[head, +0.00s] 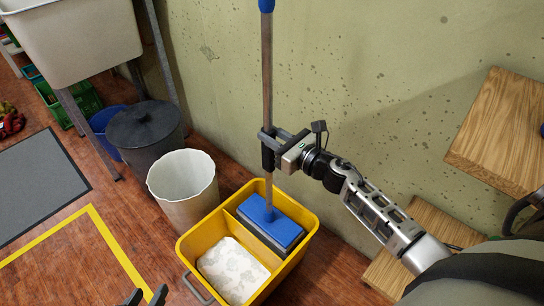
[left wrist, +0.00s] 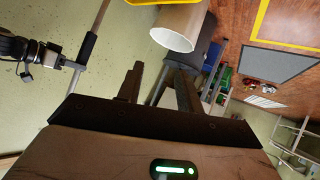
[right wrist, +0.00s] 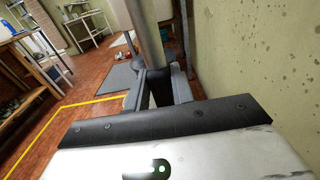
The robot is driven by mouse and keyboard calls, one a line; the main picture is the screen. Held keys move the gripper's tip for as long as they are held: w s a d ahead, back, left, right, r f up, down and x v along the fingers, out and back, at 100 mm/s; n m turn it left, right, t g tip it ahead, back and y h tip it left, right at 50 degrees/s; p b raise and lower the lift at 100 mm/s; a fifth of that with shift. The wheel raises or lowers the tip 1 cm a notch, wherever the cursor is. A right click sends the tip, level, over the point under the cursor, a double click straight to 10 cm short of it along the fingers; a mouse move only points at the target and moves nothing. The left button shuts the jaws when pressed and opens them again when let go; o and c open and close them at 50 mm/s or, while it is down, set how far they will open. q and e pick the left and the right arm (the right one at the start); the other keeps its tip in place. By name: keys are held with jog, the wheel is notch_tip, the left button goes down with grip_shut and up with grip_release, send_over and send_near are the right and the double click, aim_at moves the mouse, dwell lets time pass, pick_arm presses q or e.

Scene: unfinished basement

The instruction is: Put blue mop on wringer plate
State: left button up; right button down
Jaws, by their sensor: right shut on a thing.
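The blue mop has a flat blue head (head: 272,222) and a long upright handle (head: 267,75). My right gripper (head: 270,146) is shut around the handle well above the head; the handle also shows between its fingers in the right wrist view (right wrist: 147,40). The mop head is inside the rear right compartment of the yellow bucket (head: 187,249), with a dark grey layer under the blue top. The wringer plate is not clearly seen; the head hides what is below, so contact cannot be told. My left gripper (head: 147,296) is open and empty at the bottom edge.
The bucket's front compartment holds whitish foamy water (head: 233,270). A white bin (head: 184,190) and a dark lidded bin (head: 145,128) stand left of the bucket. The wall (head: 330,60) is close behind the handle. Wooden shelves (head: 505,125) are at right. Floor at left is open.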

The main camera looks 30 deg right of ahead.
pick_arm(q)
jog(key=shift+w+d+r+t+h+b, duration=0.1)
jog(key=shift+d+r+t+h+b, duration=0.1)
jog(key=shift+r+t+b, duration=0.3)
jog(key=shift+w+d+r+t+h+b, duration=0.1)
jog(key=shift+d+r+t+h+b, duration=0.15)
jog(key=shift+r+b, duration=0.3)
pick_arm(e)
notch_tip(320, 180, down, 3)
jog(key=shift+w, duration=0.1)
jog(key=shift+f, duration=0.1)
